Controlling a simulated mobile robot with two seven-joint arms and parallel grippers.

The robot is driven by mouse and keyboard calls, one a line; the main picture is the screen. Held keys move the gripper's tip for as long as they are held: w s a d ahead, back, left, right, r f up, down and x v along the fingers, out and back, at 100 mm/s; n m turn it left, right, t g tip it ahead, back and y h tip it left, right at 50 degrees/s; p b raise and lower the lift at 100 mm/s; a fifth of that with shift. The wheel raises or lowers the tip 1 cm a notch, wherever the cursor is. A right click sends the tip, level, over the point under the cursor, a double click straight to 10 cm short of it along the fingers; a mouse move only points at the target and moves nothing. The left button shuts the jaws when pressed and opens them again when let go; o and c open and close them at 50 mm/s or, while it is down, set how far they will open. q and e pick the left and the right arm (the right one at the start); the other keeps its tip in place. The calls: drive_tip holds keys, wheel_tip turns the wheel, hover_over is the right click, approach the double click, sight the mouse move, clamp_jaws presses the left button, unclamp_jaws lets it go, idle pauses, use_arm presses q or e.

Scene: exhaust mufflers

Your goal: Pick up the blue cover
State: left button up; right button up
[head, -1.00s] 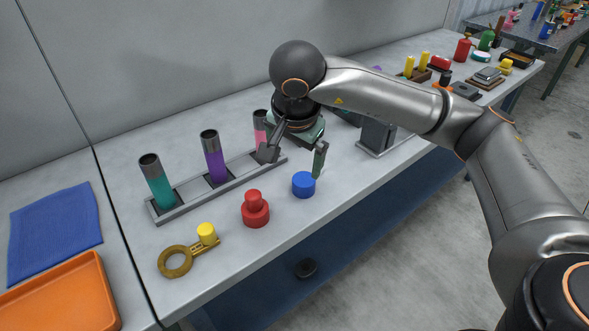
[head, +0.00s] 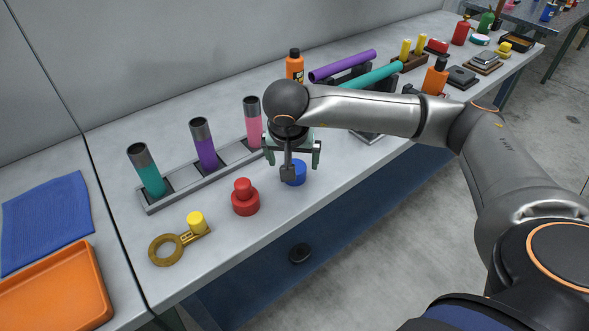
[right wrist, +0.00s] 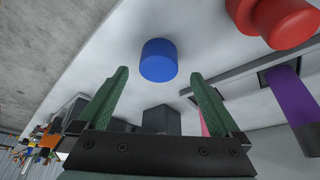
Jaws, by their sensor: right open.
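The blue cover (head: 296,176) is a short blue cylinder standing on the table near its front edge, partly hidden behind my wrist hardware in the head view. My right gripper (head: 291,165) is above it with fingers pointing down and spread. In the right wrist view the blue cover (right wrist: 159,60) lies ahead of the two green fingertips (right wrist: 160,74), roughly centred between their lines. The fingers are open and nothing is between them. My left gripper is not in view.
A red stacked piece (head: 245,198) stands left of the blue cover. A grey rack (head: 205,182) with teal, purple and pink tubes stands behind. A yellow cap (head: 196,222) and brass ring tool (head: 166,250) lie further left. An orange tray (head: 60,292) is at far left.

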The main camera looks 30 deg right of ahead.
sight(301, 167)
drive_tip(key=x, duration=0.4)
drive_tip(key=shift+w+d, duration=0.1)
drive_tip(key=shift+d, duration=0.1)
drive_tip(key=shift+c, duration=0.4)
drive_tip(key=c, duration=1.1)
drive_tip(key=shift+r, duration=0.1)
drive_tip(key=shift+c, duration=0.2)
